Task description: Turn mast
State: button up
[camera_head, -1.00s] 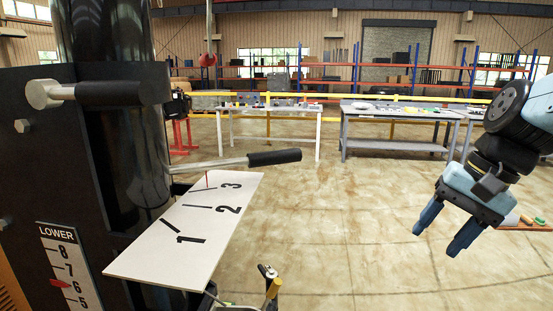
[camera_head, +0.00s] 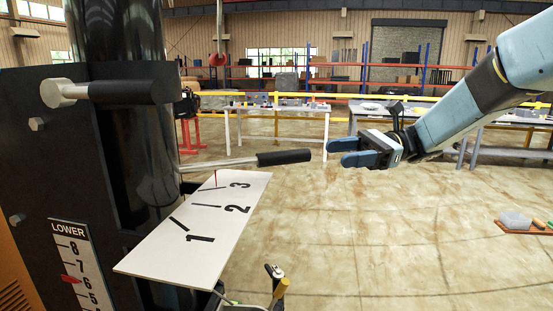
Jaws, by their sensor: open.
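The mast (camera_head: 128,130) is a glossy black upright cylinder at the left. A metal handle with a black grip (camera_head: 284,157) sticks out from it to the right. A white plate (camera_head: 185,240) marked 1, 2 and 3 lies below the handle, and a thin red pointer (camera_head: 216,179) stands near the 3. My gripper (camera_head: 335,152) is open and empty, pointing left. Its blue fingertips are just right of the grip's end, seemingly a small gap away; the depth between them is hard to judge.
A second black-gripped handle (camera_head: 135,92) sits higher on the dark housing (camera_head: 50,180). A LOWER scale (camera_head: 80,272) with a red marker is at lower left. Workbenches stand far behind; the floor at right is mostly clear.

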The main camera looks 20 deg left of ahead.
send_near(257, 162)
jog(key=x, duration=0.4)
jog(key=shift+w+a+f, duration=0.1)
jog(key=shift+a+f, duration=0.05)
jog(key=shift+a, duration=0.4)
jog(key=shift+c, duration=0.5)
grip_shut()
jog(key=shift+a, duration=0.35)
jog(key=shift+d, duration=0.25)
